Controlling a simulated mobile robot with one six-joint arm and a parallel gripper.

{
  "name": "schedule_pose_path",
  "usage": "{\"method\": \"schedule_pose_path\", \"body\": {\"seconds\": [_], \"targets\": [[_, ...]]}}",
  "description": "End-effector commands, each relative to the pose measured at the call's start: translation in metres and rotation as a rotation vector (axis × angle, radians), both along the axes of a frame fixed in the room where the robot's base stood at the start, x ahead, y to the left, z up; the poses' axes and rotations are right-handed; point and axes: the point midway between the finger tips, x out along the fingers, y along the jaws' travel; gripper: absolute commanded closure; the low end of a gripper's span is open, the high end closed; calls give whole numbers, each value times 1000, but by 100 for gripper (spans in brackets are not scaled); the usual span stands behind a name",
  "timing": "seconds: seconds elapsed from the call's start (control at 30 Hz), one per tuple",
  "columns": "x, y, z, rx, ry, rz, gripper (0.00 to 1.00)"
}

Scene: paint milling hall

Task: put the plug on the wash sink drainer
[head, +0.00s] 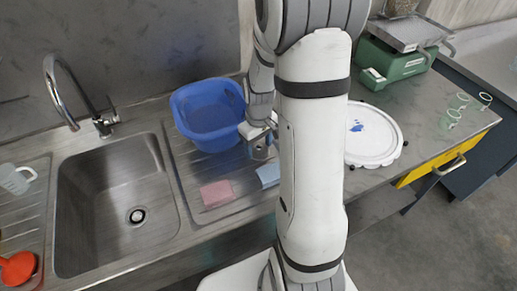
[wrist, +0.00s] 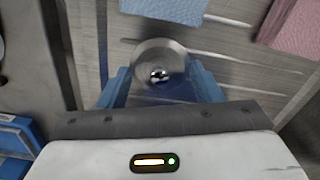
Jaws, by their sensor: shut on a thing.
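My gripper (wrist: 160,82) is shut on the plug (wrist: 160,62), a round shiny metal disc with a small knob, seen between the blue fingertips in the wrist view. Ribbed steel lies beneath it; whether the plug touches it I cannot tell. In the head view my gripper (head: 264,142) is over the right-hand wash sink drainer (head: 185,165), between the blue basin and the blue cloth, partly hidden by my arm. I cannot make out the plug there. The sink bowl (head: 115,205) is left of this drainer and looks empty.
A blue basin (head: 208,112) stands on the drainer, with a pink sponge (head: 216,193) and blue cloth (head: 268,174) in front. A white round lid (head: 372,137) lies to the right. A tap (head: 75,95) rises behind the bowl. Bare drainer shows left of the sponge.

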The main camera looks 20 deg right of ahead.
Motion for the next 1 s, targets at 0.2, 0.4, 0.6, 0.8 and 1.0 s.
{"method": "schedule_pose_path", "body": {"seconds": [0.2, 0.4, 0.6, 0.8, 1.0], "targets": [[-1, 0, -29, 1, 4, -1, 63], [0, 0, -31, 0, 0, -1, 63], [0, 0, -35, 0, 1, -1, 63], [0, -1, -34, 0, 1, -2, 26], [0, -1, -33, 0, 1, -2, 19]]}}
